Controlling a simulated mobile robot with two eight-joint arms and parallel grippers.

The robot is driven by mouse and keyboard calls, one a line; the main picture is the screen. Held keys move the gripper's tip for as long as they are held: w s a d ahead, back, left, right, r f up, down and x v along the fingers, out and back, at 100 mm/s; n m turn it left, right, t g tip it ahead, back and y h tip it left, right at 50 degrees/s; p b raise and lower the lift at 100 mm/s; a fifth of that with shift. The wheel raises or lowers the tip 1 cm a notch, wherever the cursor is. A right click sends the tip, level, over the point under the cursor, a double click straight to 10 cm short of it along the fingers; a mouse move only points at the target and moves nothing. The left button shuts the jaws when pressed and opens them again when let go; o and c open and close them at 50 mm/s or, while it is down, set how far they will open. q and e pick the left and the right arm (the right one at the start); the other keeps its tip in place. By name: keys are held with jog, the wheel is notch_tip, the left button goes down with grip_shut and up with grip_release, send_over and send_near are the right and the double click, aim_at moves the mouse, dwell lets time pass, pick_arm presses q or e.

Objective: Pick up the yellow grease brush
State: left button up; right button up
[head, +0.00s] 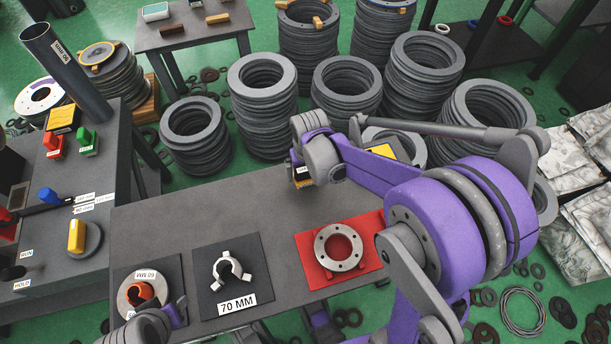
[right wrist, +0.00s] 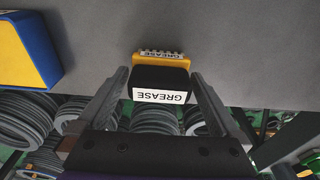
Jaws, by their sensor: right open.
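The yellow grease brush (right wrist: 160,84) has a dark block with a white GREASE label and a yellow part with bristles beyond it. It shows in the middle of the right wrist view. My right gripper (right wrist: 158,76) is open, with one finger on each side of the dark block; I cannot tell whether either finger touches it. In the head view the brush (head: 298,184) is at the table's far edge, mostly hidden by my right wrist. A grey and purple part of my left arm shows at the bottom left; its jaws cannot be made out.
The grey table (head: 215,205) also bears a 70 MM plate (head: 228,297), a 60 MM plate (head: 140,290) and a red plate with a flange (head: 311,254). A yellow and blue box (right wrist: 25,50) lies beside the brush. Ring stacks (head: 262,95) stand behind the table.

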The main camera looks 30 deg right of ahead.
jog(key=shift+w+f, duration=0.15)
jog(key=shift+f, duration=0.6)
jog(key=shift+r, duration=0.1)
jog(key=c, duration=1.2)
notch_tip(320, 180, up, 10)
jog(key=p, duration=0.3)
jog(key=o, duration=1)
jog(key=shift+c, duration=0.2)
jog(key=c, duration=0.7)
